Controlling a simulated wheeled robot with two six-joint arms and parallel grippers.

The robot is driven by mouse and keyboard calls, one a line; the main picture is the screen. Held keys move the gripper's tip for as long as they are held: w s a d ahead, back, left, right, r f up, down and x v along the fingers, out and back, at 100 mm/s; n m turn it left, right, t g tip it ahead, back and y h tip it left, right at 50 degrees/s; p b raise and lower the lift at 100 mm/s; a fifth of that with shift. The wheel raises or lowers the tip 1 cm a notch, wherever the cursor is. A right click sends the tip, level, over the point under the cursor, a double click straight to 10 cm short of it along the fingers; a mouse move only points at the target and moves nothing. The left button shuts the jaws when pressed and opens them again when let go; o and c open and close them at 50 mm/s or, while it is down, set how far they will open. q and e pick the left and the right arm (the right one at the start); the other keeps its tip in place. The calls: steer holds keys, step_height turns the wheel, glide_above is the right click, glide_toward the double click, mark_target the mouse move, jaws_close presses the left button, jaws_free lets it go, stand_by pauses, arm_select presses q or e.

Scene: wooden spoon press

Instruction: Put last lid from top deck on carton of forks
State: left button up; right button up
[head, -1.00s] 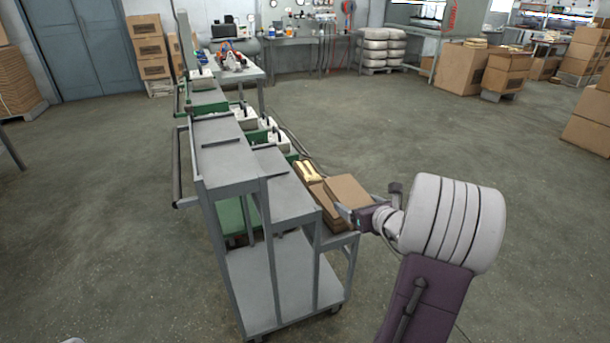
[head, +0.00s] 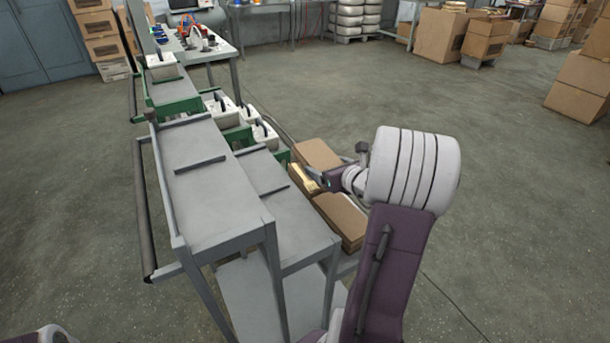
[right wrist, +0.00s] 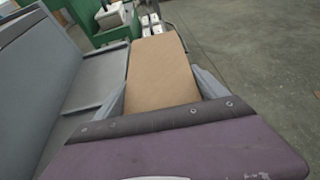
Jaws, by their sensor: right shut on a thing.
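My right gripper (head: 322,180) is shut on a brown cardboard lid (head: 316,153), which is held at the right side of the stepped grey cart. In the right wrist view the lid (right wrist: 160,75) extends forward between the two fingers (right wrist: 158,95). Pale wooden forks (head: 303,179) show in a carton just near the lid; the gripper and lid hide part of it. I cannot tell whether the lid touches that carton. The cart's top deck (head: 205,200) is bare apart from low bars. My left gripper is not in view.
A closed-looking brown carton (head: 341,218) sits nearer, beside the forks. The cart's middle step (head: 290,225) looks bare. Open floor (head: 480,200) lies to the right.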

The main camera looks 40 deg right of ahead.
steer(key=b+x, duration=0.1)
steer(key=x, duration=0.3)
steer(key=f+x, duration=0.1)
steer(key=x, duration=0.3)
steer(key=s+f+b+x, duration=0.1)
steer(key=x, duration=0.3)
steer(key=shift+d+b, duration=0.35)
steer(key=shift+w+d+f, duration=0.1)
steer(key=shift+w, duration=0.25)
step_height(320, 180, down, 4)
steer(key=shift+s+r+b, duration=0.1)
steer(key=shift+b, duration=0.95)
steer(key=shift+f, duration=0.25)
steer(key=shift+r, duration=0.1)
steer(key=shift+f+b, duration=0.55)
steer(key=shift+b, duration=0.2)
